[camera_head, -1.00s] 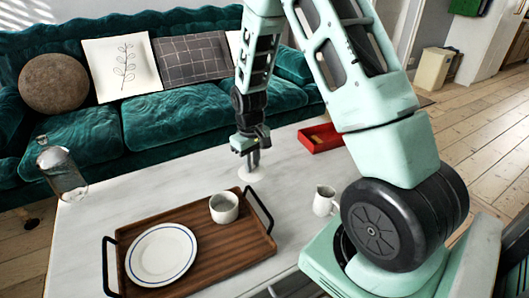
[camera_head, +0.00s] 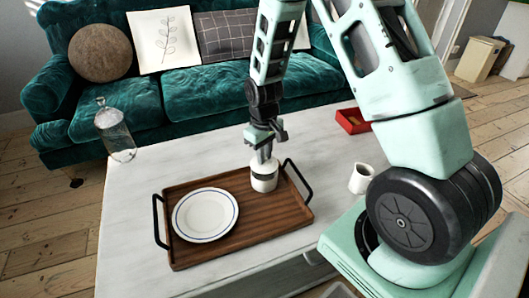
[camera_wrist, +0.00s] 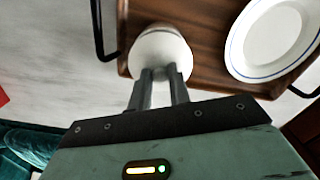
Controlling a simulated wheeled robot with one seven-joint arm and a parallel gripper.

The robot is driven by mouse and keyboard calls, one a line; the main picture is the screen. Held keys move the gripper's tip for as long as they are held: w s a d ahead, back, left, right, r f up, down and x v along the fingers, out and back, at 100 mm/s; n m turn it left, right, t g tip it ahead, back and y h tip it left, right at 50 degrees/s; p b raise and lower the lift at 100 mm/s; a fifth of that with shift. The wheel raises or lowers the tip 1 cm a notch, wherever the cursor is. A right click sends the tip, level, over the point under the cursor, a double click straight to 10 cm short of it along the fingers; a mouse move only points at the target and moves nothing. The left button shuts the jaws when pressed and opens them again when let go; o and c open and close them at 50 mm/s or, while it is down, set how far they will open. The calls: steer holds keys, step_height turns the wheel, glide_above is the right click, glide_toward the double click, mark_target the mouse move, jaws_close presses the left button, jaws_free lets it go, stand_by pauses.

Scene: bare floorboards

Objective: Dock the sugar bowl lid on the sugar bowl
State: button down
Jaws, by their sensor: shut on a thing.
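My gripper (camera_head: 263,150) points down above the right part of the tray and is shut on the white sugar bowl lid (camera_head: 264,166). The lid is right over the white sugar bowl (camera_head: 264,185), at its rim; I cannot tell whether it rests on the rim or is slightly above it. In the wrist view, the two grey fingers of my gripper (camera_wrist: 162,82) reach to the pale round lid (camera_wrist: 160,48), which covers most of the bowl. The bowl stands upright on the wooden tray (camera_head: 190,257).
A white plate with a blue line (camera_head: 206,215) lies on the tray's left. A white creamer (camera_head: 360,178), a red box (camera_head: 352,121) and a glass cloche (camera_head: 116,135) stand on the pale table.

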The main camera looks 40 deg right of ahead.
step_height(320, 180, down, 2)
steer(key=shift+b, duration=0.55)
steer(key=shift+r+p, duration=0.1)
steer(key=shift+p, duration=0.45)
stand_by(0.7)
steer(key=shift+f+b, duration=0.3)
steer(key=shift+f, duration=0.3)
stand_by(0.4)
steer(key=c, duration=1.6)
jaws_free()
step_height(320, 180, up, 11)
steer(key=p, duration=1)
